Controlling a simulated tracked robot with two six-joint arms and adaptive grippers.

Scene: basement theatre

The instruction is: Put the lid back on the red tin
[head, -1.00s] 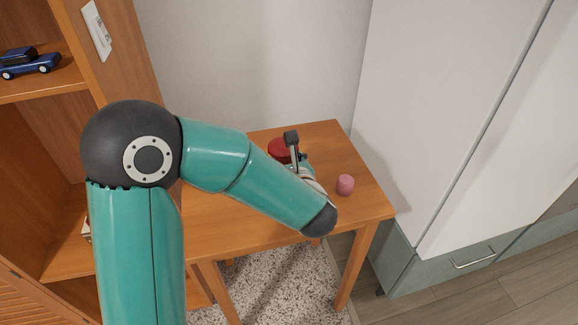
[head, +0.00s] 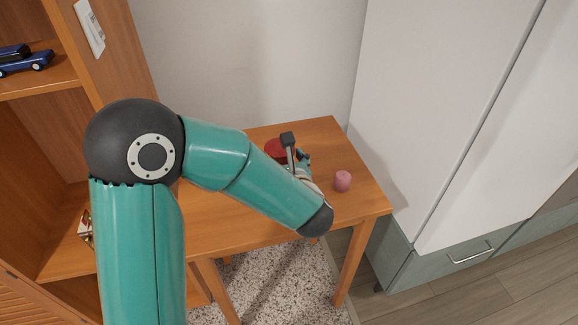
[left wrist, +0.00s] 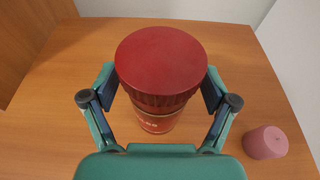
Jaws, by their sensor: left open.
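The red tin (left wrist: 158,123) stands on the wooden table, with a printed band on its side. The dark red lid (left wrist: 162,60) sits at its top in the left wrist view and hides the tin's rim, so I cannot tell if it is fully seated. In the head view the lid (head: 276,149) shows partly behind my left gripper (head: 298,156). In the left wrist view that gripper (left wrist: 161,88) is open, with one finger on each side of the lid and tin. Whether the fingers touch them is unclear. My right gripper is out of view.
A pink cylinder (head: 342,181) stands on the table (head: 330,140), right of my gripper. A wooden shelf (head: 125,50) with blue toy cars (head: 25,62) is on the left. A white cabinet (head: 435,110) stands close on the right.

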